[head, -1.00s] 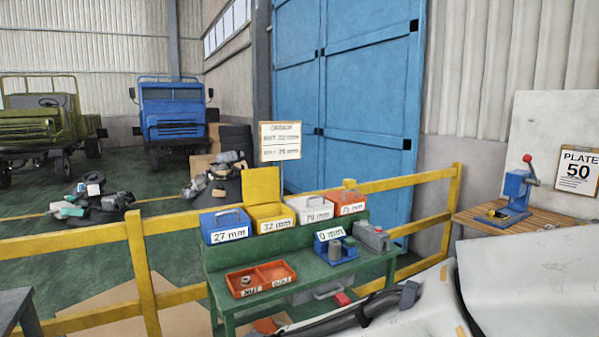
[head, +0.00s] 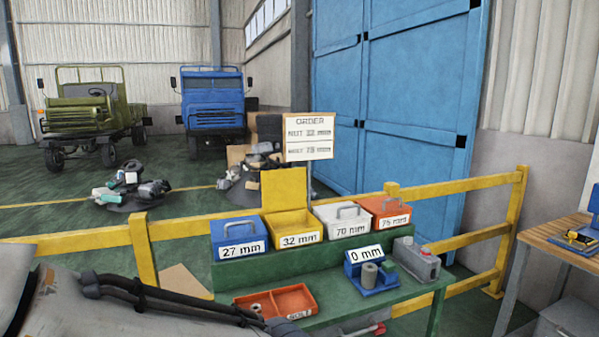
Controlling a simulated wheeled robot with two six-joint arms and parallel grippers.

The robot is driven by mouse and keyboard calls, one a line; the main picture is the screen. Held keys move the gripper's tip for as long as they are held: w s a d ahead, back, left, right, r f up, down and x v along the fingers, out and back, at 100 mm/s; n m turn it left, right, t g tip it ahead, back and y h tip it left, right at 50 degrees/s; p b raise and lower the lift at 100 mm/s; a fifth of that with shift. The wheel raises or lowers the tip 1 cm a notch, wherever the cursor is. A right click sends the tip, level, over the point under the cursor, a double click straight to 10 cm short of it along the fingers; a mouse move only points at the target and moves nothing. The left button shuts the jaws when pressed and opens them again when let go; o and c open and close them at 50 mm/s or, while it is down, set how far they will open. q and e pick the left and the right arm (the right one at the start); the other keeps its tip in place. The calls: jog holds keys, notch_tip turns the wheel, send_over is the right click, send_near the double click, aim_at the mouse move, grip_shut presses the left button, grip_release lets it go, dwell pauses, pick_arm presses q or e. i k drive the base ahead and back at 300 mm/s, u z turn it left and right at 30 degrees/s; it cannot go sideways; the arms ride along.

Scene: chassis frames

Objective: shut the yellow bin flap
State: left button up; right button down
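The yellow bin (head: 296,241), labelled 32 mm, stands on the green bench's raised shelf between a blue bin and a white bin. Its yellow flap (head: 284,190) is open and stands up at the bin's back edge. The inside of the bin shows from above. My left arm comes in from the left along the bottom edge, well below and in front of the bins. Its gripper cannot be made out. My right gripper is not in view.
The blue 27 mm bin (head: 238,238), white 70 mm bin (head: 343,232) and orange 75 mm bin (head: 386,213) have lids down. In front are an orange tray (head: 312,300), a blue gauge block (head: 378,278) and a grey canister (head: 416,260). A yellow railing (head: 190,228) runs behind.

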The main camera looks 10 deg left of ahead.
aim_at(285, 189)
jog(key=u, duration=0.15)
jog(key=i, duration=0.75)
jog(key=u, duration=0.9)
jog(key=i, duration=0.5)
jog(key=u, duration=0.45)
